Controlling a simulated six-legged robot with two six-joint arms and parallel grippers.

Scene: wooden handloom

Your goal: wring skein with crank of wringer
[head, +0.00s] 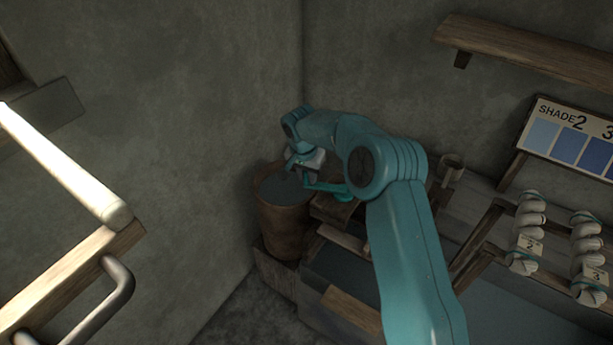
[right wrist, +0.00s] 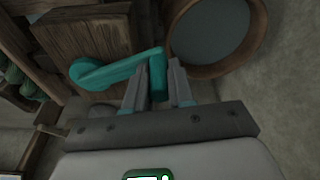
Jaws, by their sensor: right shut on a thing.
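My right gripper (head: 303,172) reaches over beside the wooden bucket in the back corner. Its fingers (right wrist: 158,88) are shut on the upright grip of the teal crank (right wrist: 112,71). The crank also shows in the head view (head: 326,187), partly behind my arm. The crank's arm runs left from the grip across the wooden block of the wringer (right wrist: 85,35). A skein on the wringer cannot be made out; my arm hides much of that area in the head view. My left gripper is not in view.
The wooden bucket (head: 281,222) with dark liquid stands left of the wringer, close to my gripper. Pale skeins (head: 530,215) with tags hang at right below a shade board (head: 570,135). A shelf (head: 530,48) is above. A wooden frame (head: 75,270) is at left.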

